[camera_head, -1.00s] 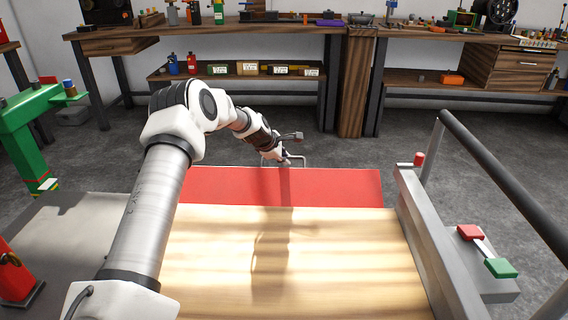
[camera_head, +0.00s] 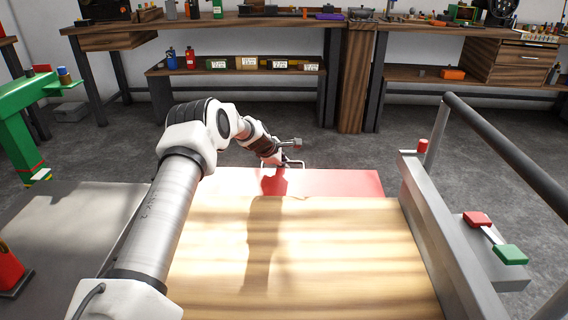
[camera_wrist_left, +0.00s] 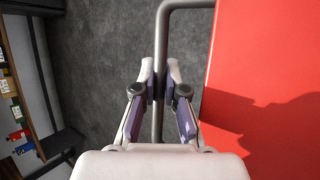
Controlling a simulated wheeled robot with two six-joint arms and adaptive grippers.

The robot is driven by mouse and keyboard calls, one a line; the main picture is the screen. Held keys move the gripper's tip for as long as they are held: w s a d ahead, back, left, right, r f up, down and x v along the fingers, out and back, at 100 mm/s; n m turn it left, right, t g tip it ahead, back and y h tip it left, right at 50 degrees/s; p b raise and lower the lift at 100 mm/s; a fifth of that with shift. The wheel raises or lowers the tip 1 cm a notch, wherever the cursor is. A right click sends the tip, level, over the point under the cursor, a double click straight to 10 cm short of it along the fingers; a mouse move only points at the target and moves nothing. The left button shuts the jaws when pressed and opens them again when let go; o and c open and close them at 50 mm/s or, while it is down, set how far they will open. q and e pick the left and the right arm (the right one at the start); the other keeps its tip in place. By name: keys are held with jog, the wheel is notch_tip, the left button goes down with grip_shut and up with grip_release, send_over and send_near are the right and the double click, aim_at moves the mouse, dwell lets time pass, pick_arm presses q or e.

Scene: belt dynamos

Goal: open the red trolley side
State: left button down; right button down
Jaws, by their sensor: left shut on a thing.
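The red trolley side (camera_head: 335,182) is a flat red panel along the far edge of the wooden trolley bed (camera_head: 340,250). A grey metal bar handle (camera_head: 301,164) stands out from its far edge. In the left wrist view the handle (camera_wrist_left: 160,35) runs between the fingers, and the red side (camera_wrist_left: 265,60) fills the right, with a dark shadow on it. My left gripper (camera_head: 284,161) is shut on the handle; it also shows in the left wrist view (camera_wrist_left: 160,78). My arm hides the panel's left part. My right gripper is not in view.
A grey side wall (camera_head: 440,240) with a dark rail (camera_head: 505,170) bounds the bed on the right, with a red and green lever piece (camera_head: 492,237) beyond. A green stand (camera_head: 18,130) is at left.

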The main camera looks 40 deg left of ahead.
pick_arm(q)
jog(key=shift+f, duration=0.1)
jog(key=c, duration=1.2)
grip_release()
jog(key=shift+s, duration=0.1)
jog(key=v, duration=1.2)
jog(key=shift+d, duration=0.1)
